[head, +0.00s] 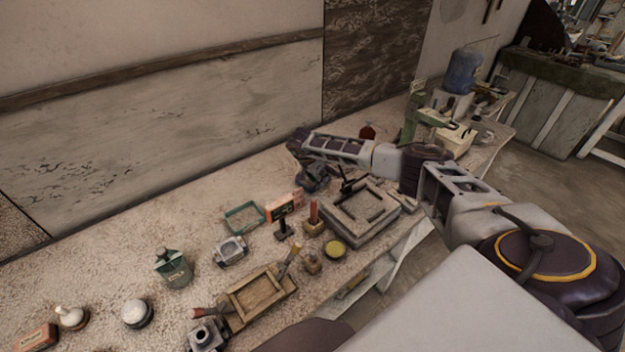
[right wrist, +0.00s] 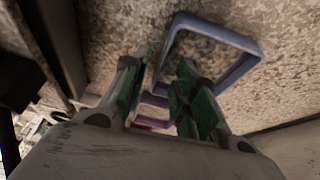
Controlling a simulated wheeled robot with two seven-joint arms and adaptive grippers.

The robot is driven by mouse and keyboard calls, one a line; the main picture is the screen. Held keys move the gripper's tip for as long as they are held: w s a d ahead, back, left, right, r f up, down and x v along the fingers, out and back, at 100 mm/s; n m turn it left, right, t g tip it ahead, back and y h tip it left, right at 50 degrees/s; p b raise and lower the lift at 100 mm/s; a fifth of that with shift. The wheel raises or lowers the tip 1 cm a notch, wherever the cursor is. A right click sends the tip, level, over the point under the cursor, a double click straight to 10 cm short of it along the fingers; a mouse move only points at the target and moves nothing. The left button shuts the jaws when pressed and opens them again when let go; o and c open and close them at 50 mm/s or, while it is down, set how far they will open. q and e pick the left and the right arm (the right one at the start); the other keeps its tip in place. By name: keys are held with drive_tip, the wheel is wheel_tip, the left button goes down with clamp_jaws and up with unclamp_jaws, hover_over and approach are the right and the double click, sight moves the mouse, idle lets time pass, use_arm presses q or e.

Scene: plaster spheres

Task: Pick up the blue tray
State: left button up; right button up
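In the right wrist view a blue-violet rectangular tray (right wrist: 236,73) with a thin raised rim lies on the speckled tabletop. My right gripper (right wrist: 163,72) is in front of it, with its green-padded fingers apart. One side of the rim runs down between the fingers in the picture. I cannot tell whether they touch it. In the head view my right gripper (head: 315,183) is low over the table, reaching in from the right. A teal rectangular frame (head: 262,213) lies to its left; I cannot tell whether it is the same tray. My left gripper is not in view.
A wall runs behind the table.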

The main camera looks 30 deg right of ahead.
drive_tip(key=shift+x, duration=1.1)
drive_tip(key=shift+c, duration=0.4)
clamp_jaws()
